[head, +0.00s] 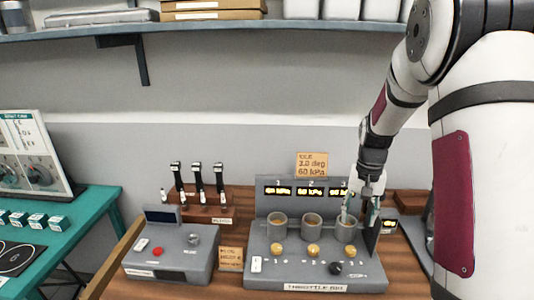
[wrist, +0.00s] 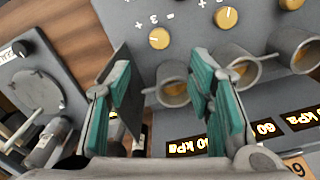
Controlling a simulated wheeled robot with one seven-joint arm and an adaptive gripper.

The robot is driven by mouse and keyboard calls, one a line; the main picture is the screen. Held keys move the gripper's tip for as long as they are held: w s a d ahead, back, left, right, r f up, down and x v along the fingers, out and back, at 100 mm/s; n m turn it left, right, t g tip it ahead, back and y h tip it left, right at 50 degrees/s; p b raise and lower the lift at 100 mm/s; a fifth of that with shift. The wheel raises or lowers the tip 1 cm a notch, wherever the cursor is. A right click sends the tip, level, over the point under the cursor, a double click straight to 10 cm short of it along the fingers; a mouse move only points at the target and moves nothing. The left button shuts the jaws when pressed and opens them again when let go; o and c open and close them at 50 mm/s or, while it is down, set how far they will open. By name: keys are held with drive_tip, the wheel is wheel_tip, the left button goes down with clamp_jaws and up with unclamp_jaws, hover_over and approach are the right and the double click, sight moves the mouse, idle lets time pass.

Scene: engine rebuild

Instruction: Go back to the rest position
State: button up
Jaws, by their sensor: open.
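My gripper (head: 370,205) is at the right side of the throttle rig in the head view, above and near the third cup. In the wrist view my gripper (wrist: 165,100) is open, with its teal-padded fingers apart and nothing between them but the rig beyond. The grey throttle rig (head: 300,265) stands on the wooden bench with three cups, yellow knobs and a black knob (head: 335,268). Its display reads 60 kPa in places; the third readout is partly hidden by my arm. Whether a finger touches the rig cannot be told.
A grey box with a red button (head: 170,258) stands left of the rig. Behind it is a wooden rack (head: 205,210) with several black-topped tools. A teal table (head: 60,255) is at the left. A shelf (head: 110,26) runs above. A small device with a dial (wrist: 38,90) is near my gripper.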

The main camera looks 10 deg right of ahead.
drive_tip(key=s+a+r+n+t, duration=0.1)
drive_tip(key=s+a+r+n, duration=0.1)
drive_tip(key=s+a+r, duration=0.5)
drive_tip(key=s+a+r+n+t, duration=0.2)
drive_tip(key=a+r, duration=0.3)
drive_tip(key=r, duration=0.3)
drive_tip(key=s+a+r+n+t, duration=0.1)
drive_tip(key=s+a+r, duration=0.1)
drive_tip(key=s, duration=0.5)
drive_tip(key=s+a+r+n+t, duration=0.1)
drive_tip(key=s+a+n, duration=0.1)
drive_tip(key=s+a, duration=0.2)
drive_tip(key=shift+s+a+r+t+b, duration=0.15)
drive_tip(key=shift+s+r+t+b, duration=0.2)
drive_tip(key=shift+s, duration=1)
